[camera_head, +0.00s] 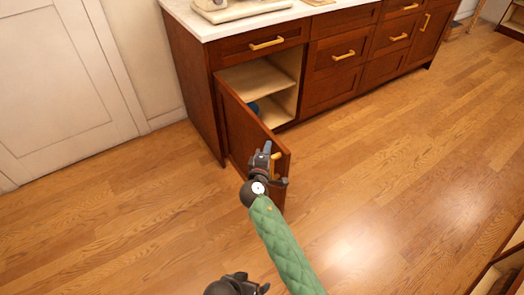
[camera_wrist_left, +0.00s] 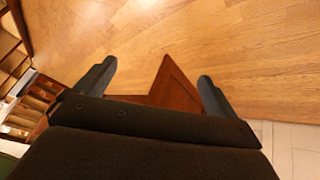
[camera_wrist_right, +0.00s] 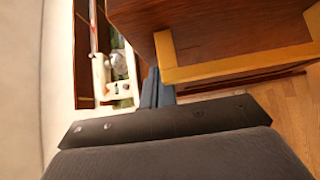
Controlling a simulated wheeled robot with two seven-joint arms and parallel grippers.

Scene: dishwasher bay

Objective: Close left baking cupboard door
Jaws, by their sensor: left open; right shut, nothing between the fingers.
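The left baking cupboard door (camera_head: 243,132) is red-brown wood and stands open, swung out from the cabinet. Its gold handle (camera_head: 276,160) is near the free edge, partly hidden by my right gripper (camera_head: 264,152). My right gripper is shut and empty at that edge; in the right wrist view its fingers (camera_wrist_right: 156,86) are close beside the gold handle (camera_wrist_right: 240,65). I cannot tell if they touch. My left gripper (camera_head: 258,287) is low in the head view, away from the door. In the left wrist view its fingers (camera_wrist_left: 157,72) are open, with the door's corner (camera_wrist_left: 175,88) visible beyond.
The open cupboard shows a pale shelf (camera_head: 258,75) and a dark blue item (camera_head: 254,107) inside. Closed drawers (camera_head: 340,54) stand to the right under a white counter (camera_head: 235,22). A white wall door (camera_head: 60,80) is at left. The wooden floor (camera_head: 390,170) is clear.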

